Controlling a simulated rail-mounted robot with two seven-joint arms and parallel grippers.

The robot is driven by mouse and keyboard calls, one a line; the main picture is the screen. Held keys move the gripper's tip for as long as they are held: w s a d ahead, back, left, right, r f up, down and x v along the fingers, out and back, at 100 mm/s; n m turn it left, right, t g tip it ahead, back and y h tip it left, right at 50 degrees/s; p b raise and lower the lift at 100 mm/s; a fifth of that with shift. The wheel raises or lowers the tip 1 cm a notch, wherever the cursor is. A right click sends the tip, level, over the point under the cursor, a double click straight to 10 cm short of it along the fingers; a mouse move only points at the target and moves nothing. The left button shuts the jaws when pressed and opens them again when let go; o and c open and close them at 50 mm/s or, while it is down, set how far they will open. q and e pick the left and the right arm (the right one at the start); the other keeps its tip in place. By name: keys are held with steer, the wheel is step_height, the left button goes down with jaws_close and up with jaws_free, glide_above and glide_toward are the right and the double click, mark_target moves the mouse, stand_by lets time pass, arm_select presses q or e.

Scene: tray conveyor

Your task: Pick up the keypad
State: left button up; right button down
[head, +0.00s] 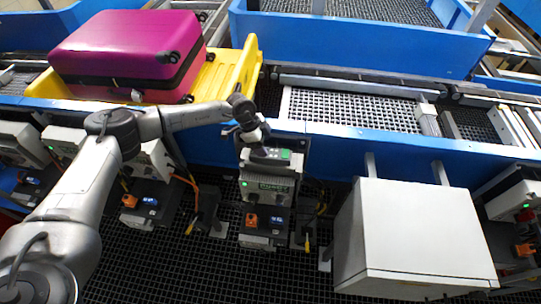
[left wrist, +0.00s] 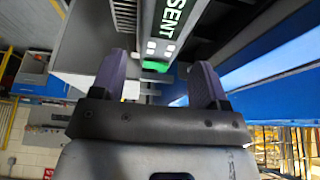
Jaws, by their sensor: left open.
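My left gripper (head: 258,146) reaches in from the left and is at the top of a light grey control unit (head: 268,171) on the front of the blue conveyor side. A dark panel with a green patch (head: 285,154) shows right beside the fingers; I cannot tell for sure that it is the keypad. In the left wrist view the two fingers (left wrist: 160,75) stand apart. No object is clearly gripped. My right gripper is not in view.
A magenta suitcase (head: 125,45) lies in a yellow tray (head: 235,70) behind my arm. A large white box (head: 415,230) stands at the front right. Similar control units (head: 150,158) line the conveyor's blue side (head: 340,143).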

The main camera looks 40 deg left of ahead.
mark_target(270, 153)
arm_select(q)
steer(key=shift+x, duration=3.05)
steer(key=shift+w, duration=0.15)
steer(key=shift+c, duration=0.4)
steer(key=c, duration=0.8)
